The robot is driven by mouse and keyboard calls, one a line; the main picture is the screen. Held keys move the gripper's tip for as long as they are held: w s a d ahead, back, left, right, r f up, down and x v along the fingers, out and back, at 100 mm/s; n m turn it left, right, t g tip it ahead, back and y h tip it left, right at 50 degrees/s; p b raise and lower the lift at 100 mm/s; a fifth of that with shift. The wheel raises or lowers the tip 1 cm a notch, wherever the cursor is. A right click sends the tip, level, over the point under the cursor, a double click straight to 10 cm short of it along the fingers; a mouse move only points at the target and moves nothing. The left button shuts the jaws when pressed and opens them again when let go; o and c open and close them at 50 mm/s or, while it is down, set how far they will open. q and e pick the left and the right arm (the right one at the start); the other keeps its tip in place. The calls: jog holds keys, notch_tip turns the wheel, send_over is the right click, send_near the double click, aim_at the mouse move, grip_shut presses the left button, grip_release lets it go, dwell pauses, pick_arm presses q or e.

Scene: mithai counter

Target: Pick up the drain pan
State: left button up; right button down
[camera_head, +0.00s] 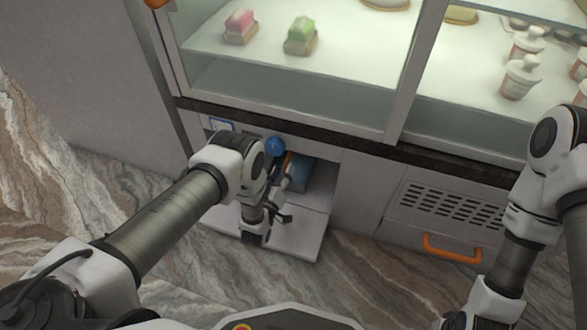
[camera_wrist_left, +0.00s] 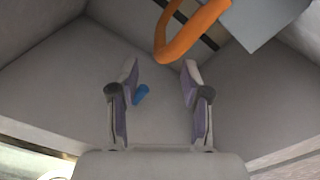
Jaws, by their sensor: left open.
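A blue-grey box with an orange handle, which looks like the drain pan (camera_head: 302,174), sits inside an open compartment under the counter. In the left wrist view, the box (camera_wrist_left: 268,18) is cut off at the top right, and its orange loop handle (camera_wrist_left: 188,32) hangs beyond the fingertips. My left gripper (camera_head: 285,197) is at the compartment's mouth, close to the box. In the left wrist view, the gripper (camera_wrist_left: 159,76) is open, its two fingers apart with nothing held. My right arm comes in at the right; its gripper is out of frame.
A blue round knob (camera_head: 275,146) is just above the compartment. A small blue piece (camera_wrist_left: 141,94) shows between my fingers. A vented panel with an orange handle (camera_head: 452,250) is to the right. The glass sweets case (camera_head: 290,95) overhangs. Marbled floor is clear in front.

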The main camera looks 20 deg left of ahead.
aim_at(289, 158)
pick_arm(q)
jog(key=w+b, duration=0.1)
jog(key=w, duration=0.3)
jog(key=w+b, duration=0.2)
jog(key=w, duration=0.2)
jog(key=shift+d+f, duration=0.15)
jog(key=shift+f, duration=0.05)
jog(key=shift+w, duration=0.15)
jog(key=shift+r, duration=0.2)
grip_shut()
